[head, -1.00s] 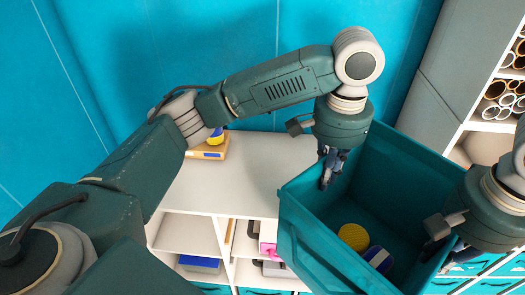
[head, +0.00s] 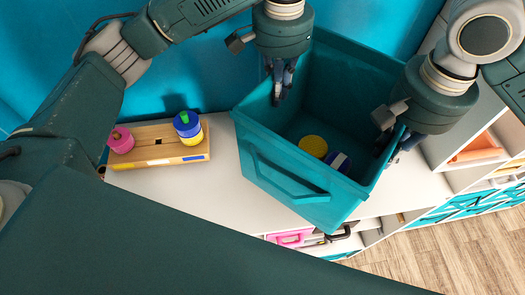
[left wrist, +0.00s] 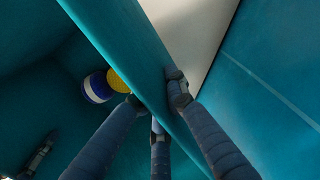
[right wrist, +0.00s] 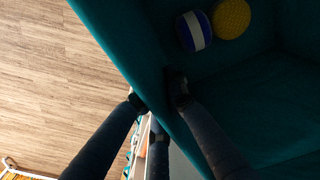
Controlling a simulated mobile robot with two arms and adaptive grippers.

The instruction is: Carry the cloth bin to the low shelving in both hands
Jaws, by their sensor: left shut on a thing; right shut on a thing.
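The teal cloth bin (head: 285,178) is in the middle of the head view, over the white top of the low shelving (head: 215,205). I cannot tell whether it touches the top. A yellow ball (head: 313,146) and a blue and white ball (head: 340,161) lie inside it. My left gripper (head: 279,92) is shut on the bin's left wall; the left wrist view shows its fingers on both sides of that wall (left wrist: 135,55). My right gripper (head: 392,148) is shut on the opposite wall, which also shows between its fingers in the right wrist view (right wrist: 140,60).
A wooden stand (head: 158,150) with a pink piece (head: 121,140) and a blue and yellow piece (head: 187,127) is on the shelving top, left of the bin. A pink case (head: 290,238) sits in a compartment below. Wooden floor (head: 440,240) shows at the lower right.

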